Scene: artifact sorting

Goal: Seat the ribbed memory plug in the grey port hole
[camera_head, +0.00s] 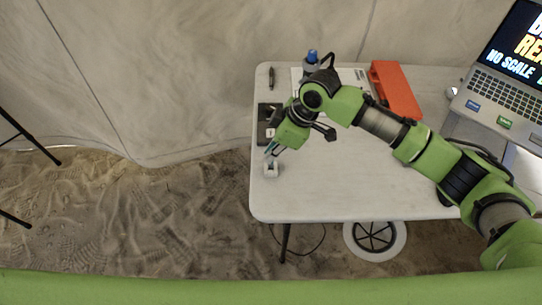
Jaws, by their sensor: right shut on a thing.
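My right gripper (272,150) reaches in from the right and points down over the left edge area of the white table (345,195). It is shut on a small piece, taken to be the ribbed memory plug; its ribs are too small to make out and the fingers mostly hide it. A small pale grey block (271,169), which looks like the port, sits on the table just below the fingertips. I cannot tell whether the plug touches the block or is in its hole. My left gripper is not in view.
A dark flat case (264,133) lies behind the gripper, partly covered. A blue-capped bottle (311,62), an orange-red box (396,90) and a laptop (505,90) stand farther back and right. A dark pen-like item (271,79) lies at back left. The front table is clear.

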